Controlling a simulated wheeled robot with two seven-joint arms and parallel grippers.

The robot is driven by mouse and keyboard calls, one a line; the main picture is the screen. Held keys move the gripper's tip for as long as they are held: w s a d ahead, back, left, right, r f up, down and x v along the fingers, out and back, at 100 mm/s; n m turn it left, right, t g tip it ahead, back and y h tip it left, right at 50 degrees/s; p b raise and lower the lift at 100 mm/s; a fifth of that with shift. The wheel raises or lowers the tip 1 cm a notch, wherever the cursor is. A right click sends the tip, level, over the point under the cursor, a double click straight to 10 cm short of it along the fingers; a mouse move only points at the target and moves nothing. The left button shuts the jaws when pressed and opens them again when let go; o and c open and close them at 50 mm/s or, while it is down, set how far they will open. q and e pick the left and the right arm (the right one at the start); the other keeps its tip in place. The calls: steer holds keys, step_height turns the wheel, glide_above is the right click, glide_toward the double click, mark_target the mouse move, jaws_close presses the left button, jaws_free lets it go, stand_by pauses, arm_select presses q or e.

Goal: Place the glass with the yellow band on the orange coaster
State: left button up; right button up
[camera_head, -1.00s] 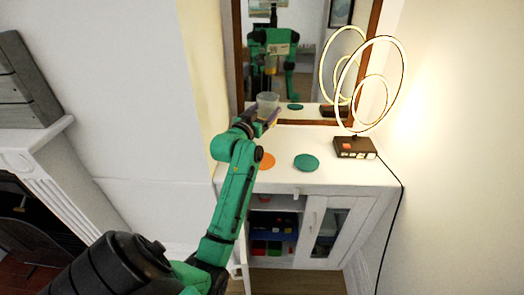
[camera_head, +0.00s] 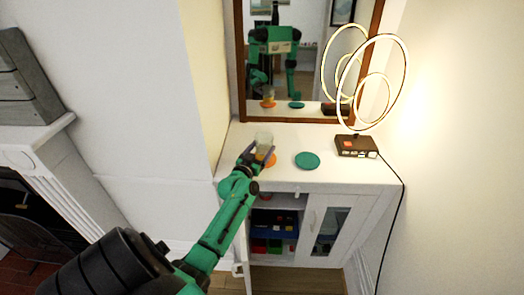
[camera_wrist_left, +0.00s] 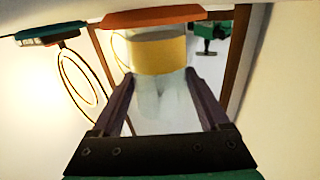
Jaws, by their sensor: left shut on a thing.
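The clear glass with the yellow band (camera_head: 263,139) is upright in my left gripper (camera_head: 260,154). The left wrist view shows the fingers of my left gripper (camera_wrist_left: 160,74) on both sides of the glass, with its yellow band (camera_wrist_left: 159,54) towards the coaster. The orange coaster (camera_head: 270,161) lies on the white cabinet top, partly hidden by the gripper. The coaster (camera_wrist_left: 155,17) sits right at the glass's base in the left wrist view. I cannot tell whether they touch. My right gripper is not in view.
A teal coaster (camera_head: 307,160) lies to the right on the cabinet top (camera_head: 340,177). A lit ring lamp with a dark base (camera_head: 356,146) stands further right. A brown-framed mirror (camera_head: 302,70) stands behind. The cabinet's front right top is clear.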

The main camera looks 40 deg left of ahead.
arm_select(q)
steer(key=o, duration=1.3)
steer(key=shift+f, duration=0.1)
steer(key=shift+o, duration=0.7)
steer(key=shift+r, duration=0.25)
steer(key=v, duration=1.2)
steer(key=shift+f, duration=0.15)
